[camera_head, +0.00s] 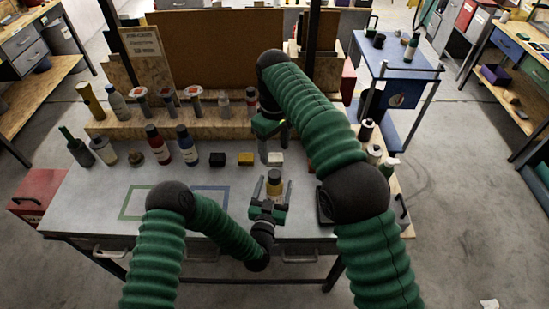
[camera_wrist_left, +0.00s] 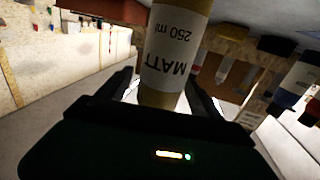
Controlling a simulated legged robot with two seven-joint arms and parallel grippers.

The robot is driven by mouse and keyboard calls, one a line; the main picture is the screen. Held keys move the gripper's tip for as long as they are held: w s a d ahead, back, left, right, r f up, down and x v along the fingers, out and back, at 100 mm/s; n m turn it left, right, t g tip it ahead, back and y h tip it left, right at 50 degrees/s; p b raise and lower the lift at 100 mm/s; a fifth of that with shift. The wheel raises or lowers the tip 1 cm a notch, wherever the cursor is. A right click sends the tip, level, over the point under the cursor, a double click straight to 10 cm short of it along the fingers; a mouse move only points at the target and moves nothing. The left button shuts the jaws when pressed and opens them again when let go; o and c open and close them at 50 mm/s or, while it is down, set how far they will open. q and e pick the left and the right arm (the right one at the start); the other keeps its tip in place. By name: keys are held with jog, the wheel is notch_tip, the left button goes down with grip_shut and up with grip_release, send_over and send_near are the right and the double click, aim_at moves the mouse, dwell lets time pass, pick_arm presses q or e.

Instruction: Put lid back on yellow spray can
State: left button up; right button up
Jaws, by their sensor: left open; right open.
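A small yellow block-like piece (camera_head: 246,159) lies between a black one (camera_head: 217,159) and a white one (camera_head: 276,159); I cannot tell which is the lid.
A wooden shelf (camera_head: 215,128) with more items runs along the back. Small containers (camera_head: 366,130) stand at the right. The table's front left is clear, with green and blue outlines.

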aim_at(275, 173)
notch_tip(275, 173, down, 2)
jog(key=shift+b, duration=0.9)
pick_arm(q)
jog(key=v, duration=0.4)
jog(key=f+b+v, duration=0.1)
jog(key=v, duration=0.3)
jog(key=b+v, duration=0.1)
jog(key=v, duration=0.3)
jog(key=shift+s+a+f, duration=0.15)
jog(key=shift+s+f, duration=0.1)
jog(key=shift+f, duration=0.1)
pick_arm(e)
notch_tip(275, 173, down, 2)
jog(key=shift+f, duration=0.1)
notch_tip(275, 173, down, 4)
jog(key=b, duration=0.3)
jog(key=shift+b, duration=0.4)
jog(key=shift+a, duration=0.15)
pick_arm(q)
jog(key=shift+s+a+r, duration=0.2)
jog(key=shift+s+r, duration=0.65)
jog(key=shift+s, duration=0.2)
pick_arm(e)
jog(key=shift+r, duration=0.2)
pick_arm(q)
jog(key=shift+d+f, duration=0.1)
pick_arm(e)
jog(key=shift+d+f, duration=0.1)
jog(key=shift+d, duration=0.1)
